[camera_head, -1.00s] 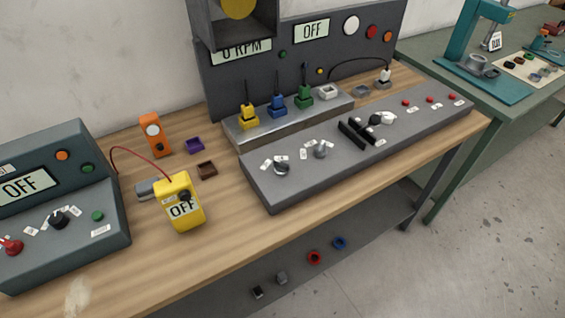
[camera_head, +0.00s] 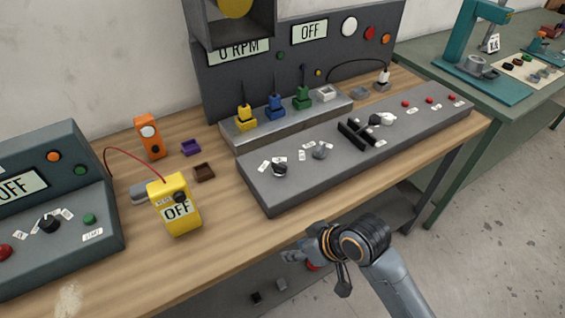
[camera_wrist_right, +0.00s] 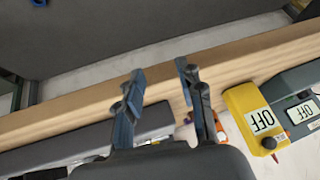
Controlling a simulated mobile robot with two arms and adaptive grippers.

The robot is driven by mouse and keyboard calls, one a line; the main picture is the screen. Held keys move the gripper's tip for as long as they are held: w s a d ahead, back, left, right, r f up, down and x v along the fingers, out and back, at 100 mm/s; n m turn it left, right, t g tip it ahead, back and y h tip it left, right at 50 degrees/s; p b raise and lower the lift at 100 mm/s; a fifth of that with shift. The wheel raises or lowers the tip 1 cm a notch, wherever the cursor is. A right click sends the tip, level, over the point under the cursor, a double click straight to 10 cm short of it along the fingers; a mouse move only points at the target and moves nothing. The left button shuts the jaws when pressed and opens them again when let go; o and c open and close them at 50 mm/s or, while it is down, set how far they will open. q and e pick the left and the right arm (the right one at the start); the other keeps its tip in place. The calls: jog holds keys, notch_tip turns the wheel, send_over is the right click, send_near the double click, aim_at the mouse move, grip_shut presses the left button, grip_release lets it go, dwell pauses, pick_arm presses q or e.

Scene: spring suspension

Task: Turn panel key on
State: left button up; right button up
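The grey control panel (camera_head: 263,192) lies on the wooden bench, with two labelled rotary controls, a left one (camera_head: 280,169) and a right one (camera_head: 320,151). A black slotted gate (camera_head: 354,134) and a white-topped control (camera_head: 382,119) are farther right. I cannot tell which control is the key. The upright back panel's display (camera_head: 310,31) reads OFF. My right gripper (camera_head: 288,256) is in front of the bench's front edge, apart from the panel. In the right wrist view its fingers (camera_wrist_right: 160,73) are spread with nothing between them. My left gripper is not in view.
A yellow meter (camera_head: 176,207) reading OFF and an orange device (camera_head: 150,137) stand left of the panel. A second console (camera_head: 60,254) is at the far left. Yellow, blue and green plugs (camera_head: 275,107) stand behind the panel. A lower shelf (camera_head: 215,298) holds small parts.

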jog(key=w+a+r+n, duration=0.1)
jog(key=w+a+r, duration=0.1)
jog(key=r, duration=0.1)
jog(key=w+a+r+n, duration=0.1)
jog(key=shift+a+r+n+g+y, duration=0.15)
jog(key=shift+a+n+g+y, duration=0.15)
jog(key=shift+a+y, duration=0.1)
jog(key=shift+n+g, duration=0.4)
jog(key=shift+n, duration=0.5)
jog(key=w+r, duration=0.1)
jog(key=w+a+r, duration=0.1)
jog(key=w+r, duration=0.1)
jog(key=shift+w+a+r, duration=0.1)
jog(key=shift+w, duration=0.2)
jog(key=shift+n+h, duration=0.4)
jog(key=shift+h, duration=0.3)
jog(key=w+r, duration=0.1)
jog(key=w, duration=0.1)
jog(key=w+d+r, duration=0.1)
jog(key=r, duration=0.1)
jog(key=w+d+r, duration=0.1)
jog(key=w+r, duration=0.1)
jog(key=shift+w+r, duration=0.1)
jog(key=shift+w, duration=0.25)
jog(key=h, duration=0.1)
send_near(281, 164)
jog(key=shift+m, duration=0.4)
jog(key=p+x, duration=0.2)
jog(key=x, duration=0.7)
jog(key=shift+r, duration=0.1)
